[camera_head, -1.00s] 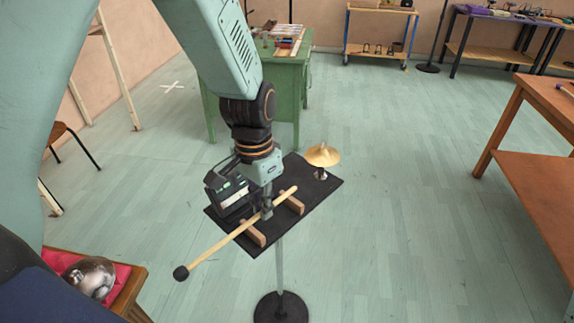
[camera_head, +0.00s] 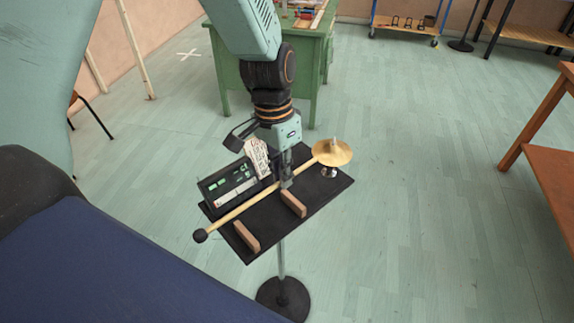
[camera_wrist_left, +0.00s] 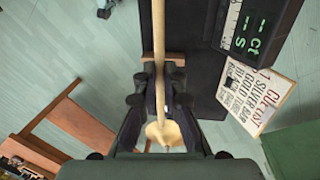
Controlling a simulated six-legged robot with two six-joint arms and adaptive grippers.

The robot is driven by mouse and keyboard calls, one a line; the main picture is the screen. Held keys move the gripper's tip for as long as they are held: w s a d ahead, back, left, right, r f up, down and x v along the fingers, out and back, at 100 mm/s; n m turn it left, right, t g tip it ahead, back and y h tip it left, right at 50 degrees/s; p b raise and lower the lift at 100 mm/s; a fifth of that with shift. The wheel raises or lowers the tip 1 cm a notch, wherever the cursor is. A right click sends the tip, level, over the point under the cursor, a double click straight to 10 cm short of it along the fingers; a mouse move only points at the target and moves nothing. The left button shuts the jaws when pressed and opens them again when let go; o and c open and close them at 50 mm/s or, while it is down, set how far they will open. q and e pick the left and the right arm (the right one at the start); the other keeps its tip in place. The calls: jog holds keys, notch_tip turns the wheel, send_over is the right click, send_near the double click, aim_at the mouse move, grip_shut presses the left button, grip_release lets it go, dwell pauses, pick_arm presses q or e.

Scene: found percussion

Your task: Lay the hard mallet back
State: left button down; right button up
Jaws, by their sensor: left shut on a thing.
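The hard mallet has a pale wooden stick (camera_head: 243,207) and a small black head (camera_head: 200,235) at its left end. My left gripper (camera_head: 286,183) is shut on the stick, towards the end away from the head. The stick also runs between the fingers in the left wrist view (camera_wrist_left: 158,35). In the head view the mallet appears behind two wooden rest blocks, the near one (camera_head: 246,236) and the far one (camera_head: 293,203), on a black stand top (camera_head: 268,219). It looks held above the top; the exact gap is unclear. My right gripper is not in view.
A small brass cymbal (camera_head: 332,152) stands at the stand top's far right corner. A black device with a green display (camera_head: 222,185) and a printed card (camera_head: 257,158) are behind the mallet. A green table (camera_head: 290,70) is further back. Open floor lies right.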

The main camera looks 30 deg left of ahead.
pick_arm(q)
jog(key=shift+d, duration=0.1)
jog(key=shift+s+d+r, duration=0.2)
jog(key=shift+s, duration=0.15)
jog(key=shift+a, duration=0.15)
jog(key=shift+w+a+p, duration=0.1)
jog(key=shift+w+p, duration=0.1)
jog(key=shift+p, duration=0.4)
notch_tip(320, 180, down, 2)
jog(key=shift+s+f+b, duration=0.1)
jog(key=shift+f+b, duration=0.05)
jog(key=shift+b, duration=0.6)
jog(key=shift+s+f+b, duration=0.15)
jog(key=shift+f+b, duration=0.25)
jog(key=shift+f, duration=0.35)
jog(key=shift+f+b, duration=0.4)
jog(key=shift+f, duration=0.45)
jog(key=shift+w+f, duration=0.25)
jog(key=shift+f, duration=0.25)
jog(key=shift+s+b, duration=0.1)
jog(key=shift+b, duration=0.2)
